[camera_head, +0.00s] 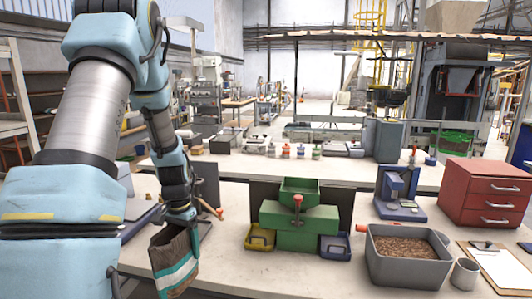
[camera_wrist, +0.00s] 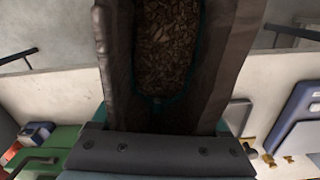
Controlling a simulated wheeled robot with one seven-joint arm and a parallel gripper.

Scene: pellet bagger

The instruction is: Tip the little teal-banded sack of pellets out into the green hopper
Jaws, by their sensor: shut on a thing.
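The little sack (camera_head: 174,262) is brown with a teal and white band. It hangs tilted from my gripper (camera_head: 182,218) at the left front of the bench in the head view. In the wrist view the open sack (camera_wrist: 117,45) fills the upper middle, and brown pellets (camera_wrist: 168,45) lie inside it. My gripper is shut on the sack's edge; its fingertips are mostly hidden. The green hopper (camera_head: 299,189) stands on top of a green machine with a red knob, to the right of the sack and apart from it.
Yellow (camera_head: 259,239) and blue (camera_head: 335,246) small trays flank the green machine. A grey bin of pellets (camera_head: 408,272), a grey cup (camera_head: 465,274), a clipboard (camera_head: 500,268), a blue scale (camera_head: 399,197) and a red drawer box (camera_head: 484,193) stand to the right. The bench front between sack and machine is clear.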

